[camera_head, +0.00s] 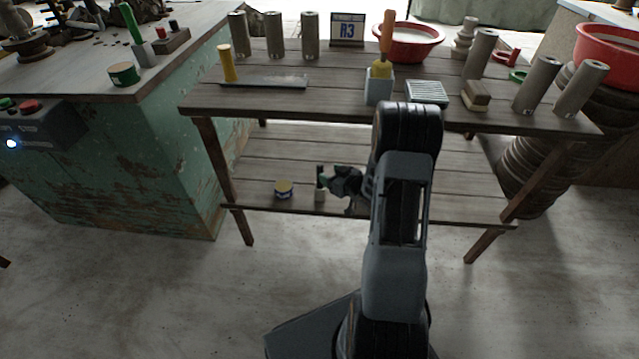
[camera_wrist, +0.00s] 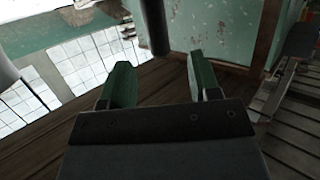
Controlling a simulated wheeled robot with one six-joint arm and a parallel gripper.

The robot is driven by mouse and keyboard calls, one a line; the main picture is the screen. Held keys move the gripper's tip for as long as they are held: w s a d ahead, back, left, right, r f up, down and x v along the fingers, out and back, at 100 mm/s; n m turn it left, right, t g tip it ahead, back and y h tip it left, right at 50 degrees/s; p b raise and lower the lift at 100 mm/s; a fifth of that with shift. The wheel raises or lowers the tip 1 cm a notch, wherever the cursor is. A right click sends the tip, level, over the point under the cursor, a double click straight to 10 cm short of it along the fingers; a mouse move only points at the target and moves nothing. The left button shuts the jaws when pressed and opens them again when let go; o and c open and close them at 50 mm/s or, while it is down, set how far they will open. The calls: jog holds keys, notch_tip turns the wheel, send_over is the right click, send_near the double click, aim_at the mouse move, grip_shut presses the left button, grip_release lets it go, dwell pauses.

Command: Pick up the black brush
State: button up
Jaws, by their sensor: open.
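I cannot pick out a black brush for certain in either view. My gripper (camera_head: 325,178) is low over the lower shelf (camera_head: 270,165) of the wooden table, at the end of my arm, partly hidden by it. In the wrist view my gripper (camera_wrist: 160,85) shows two green-padded fingers held apart, with nothing visibly gripped. A dark upright post (camera_wrist: 154,25) shows beyond and between the fingers; I cannot tell what it is. A small pale piece shows right at the fingertips in the head view, too small to identify.
On the tabletop stand an orange-handled brush (camera_head: 386,38), grey cylinders (camera_head: 310,35) and a red basin (camera_head: 408,50). A green cabinet (camera_head: 170,165) stands at left. Table legs flank the shelf.

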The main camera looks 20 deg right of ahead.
aim_at(322, 171)
jog(key=b+x, duration=0.1)
jog(key=x, duration=0.1)
jog(key=b+x, duration=0.1)
jog(key=x, duration=0.2)
jog(key=shift+f, duration=0.25)
jog(key=shift+w+a+b, duration=0.15)
jog(key=shift+w+b, duration=0.2)
jog(key=shift+w, duration=0.3)
jog(key=shift+c, duration=0.5)
jog(key=c, duration=0.9)
